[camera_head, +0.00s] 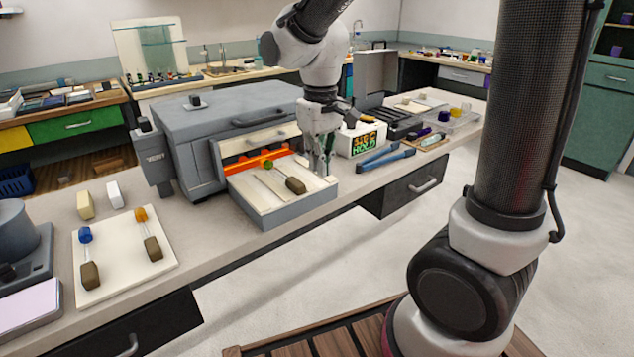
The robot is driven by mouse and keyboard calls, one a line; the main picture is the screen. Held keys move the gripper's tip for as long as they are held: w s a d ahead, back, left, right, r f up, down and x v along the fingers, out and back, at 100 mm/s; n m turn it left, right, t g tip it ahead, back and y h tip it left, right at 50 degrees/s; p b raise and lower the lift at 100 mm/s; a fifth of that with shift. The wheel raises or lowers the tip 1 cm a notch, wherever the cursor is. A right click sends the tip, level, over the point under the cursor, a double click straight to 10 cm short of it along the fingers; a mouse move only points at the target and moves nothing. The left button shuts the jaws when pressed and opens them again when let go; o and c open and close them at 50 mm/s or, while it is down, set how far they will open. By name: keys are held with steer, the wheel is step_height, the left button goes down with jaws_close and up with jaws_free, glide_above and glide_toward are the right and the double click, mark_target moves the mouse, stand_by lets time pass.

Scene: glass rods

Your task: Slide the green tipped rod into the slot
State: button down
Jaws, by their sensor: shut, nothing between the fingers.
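A glass rod with a brown handle (295,186) lies on the pale tray (254,196) pulled out of the grey machine (215,130). Its thin end points back toward the machine's opening, by an orange part (255,157). My gripper (322,170) is shut and empty, pointing down at the right end of the tray, to the right of the brown handle. I cannot tell whether it touches the tray.
A cream board (125,267) at the left holds a blue-tipped rod (86,258) and an orange-tipped rod (146,232). A drawer (405,186) sits under the counter.

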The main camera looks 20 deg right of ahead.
mark_target(281, 174)
steer(key=w+f, duration=0.1)
steer(key=f, duration=0.2)
steer(key=w+f, duration=0.1)
steer(key=f, duration=0.5)
steer(key=shift+w+a+f, duration=0.25)
steer(key=shift+w+a, duration=0.3)
steer(key=shift+w, duration=0.4)
steer(key=w+a, duration=0.1)
steer(key=w, duration=0.2)
steer(key=w+a, duration=0.1)
steer(key=w, duration=0.3)
steer(key=w+a, duration=0.1)
steer(key=w, duration=0.2)
steer(key=shift+w+a, duration=0.2)
steer(key=shift+s, duration=0.1)
